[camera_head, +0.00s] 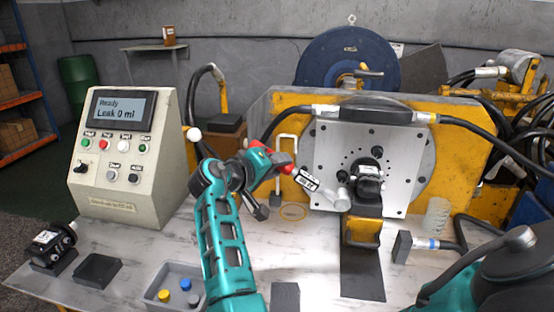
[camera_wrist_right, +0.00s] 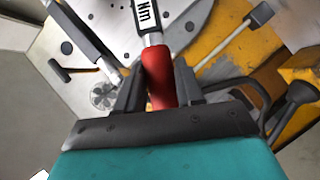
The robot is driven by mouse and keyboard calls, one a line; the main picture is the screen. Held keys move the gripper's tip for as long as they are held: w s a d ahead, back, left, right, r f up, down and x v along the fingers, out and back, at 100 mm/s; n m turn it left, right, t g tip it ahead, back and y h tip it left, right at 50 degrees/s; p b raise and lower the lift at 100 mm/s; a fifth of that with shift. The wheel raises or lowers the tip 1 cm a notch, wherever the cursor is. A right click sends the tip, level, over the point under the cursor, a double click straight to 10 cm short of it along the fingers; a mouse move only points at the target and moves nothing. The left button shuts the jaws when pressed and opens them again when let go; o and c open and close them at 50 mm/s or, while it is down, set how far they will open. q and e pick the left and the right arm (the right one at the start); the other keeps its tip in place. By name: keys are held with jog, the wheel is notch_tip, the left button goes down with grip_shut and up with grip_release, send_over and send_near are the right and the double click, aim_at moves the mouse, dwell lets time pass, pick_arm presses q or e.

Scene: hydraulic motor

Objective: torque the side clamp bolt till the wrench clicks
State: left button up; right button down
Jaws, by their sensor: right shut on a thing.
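My right gripper (camera_head: 268,166) is shut on the red handle of the torque wrench (camera_head: 307,181); the red grip also shows between the fingers in the right wrist view (camera_wrist_right: 160,78). The wrench has a white display marked Nm and points right and slightly down towards the hydraulic motor (camera_head: 369,180). The wrench's far end lies close to the motor's left side. The clamp bolt is not clear, and I cannot tell whether the wrench sits on it. My left gripper is not visible.
A control box (camera_head: 125,160) at the left reads "Ready, Leak 0 ml". A grey bin (camera_head: 172,278) with coloured caps, a dark block and a second motor (camera_head: 48,248) stand at the front left. Hoses (camera_head: 462,130) cross the yellow frame (camera_head: 455,185). The bench between box and wrench is partly clear.

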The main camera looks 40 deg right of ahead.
jog(key=shift+d+f, duration=0.2)
jog(key=shift+f, duration=0.2)
jog(key=w+d+b, duration=0.2)
jog(key=w+d, duration=0.1)
jog(key=d, duration=0.1)
jog(key=shift+w+d+b, duration=0.35)
jog(key=shift+w+b, duration=0.05)
jog(key=shift+r, duration=0.1)
jog(key=shift+w+d+r, duration=0.1)
jog(key=shift+r, duration=0.2)
dwell(0.4)
jog(key=shift+p, duration=0.45)
